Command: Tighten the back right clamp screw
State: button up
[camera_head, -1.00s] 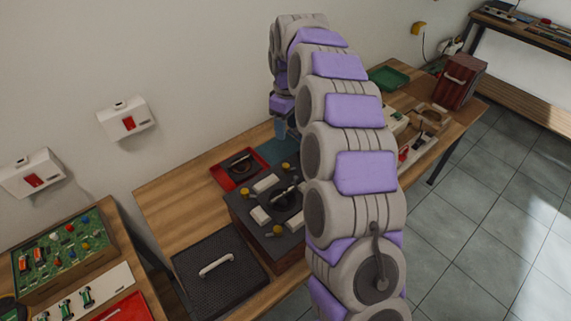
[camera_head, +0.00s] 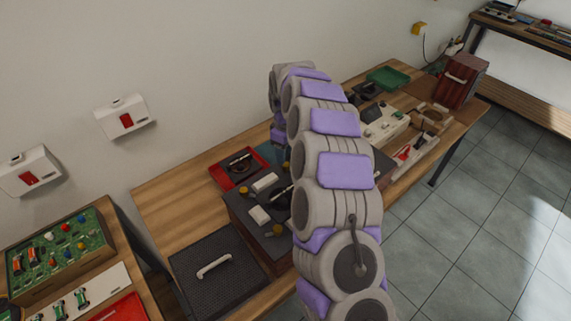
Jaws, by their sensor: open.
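A dark clamp fixture block (camera_head: 235,203) stands on the wooden bench, with white clamp bars (camera_head: 264,182), a dark round part in the middle and yellow-headed screws. The back left screw (camera_head: 244,190) and a front screw (camera_head: 277,230) show. The back right clamp screw is hidden behind my arm and gripper. My gripper (camera_head: 281,154) points down over the back right part of the fixture, and it is open. Its fingertips are small and partly covered, so I cannot tell whether they touch or surround the screw.
A red tray (camera_head: 217,176) holding a dark part lies behind the fixture. A black ribbed lid with a white handle (camera_head: 214,265) lies in front left. A green tray (camera_head: 388,78), pale devices and a dark red box (camera_head: 461,80) stand toward the right end.

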jog(key=shift+f+b, duration=0.4)
jog(key=shift+f, duration=2.35)
jog(key=shift+c, duration=0.2)
grip_shut()
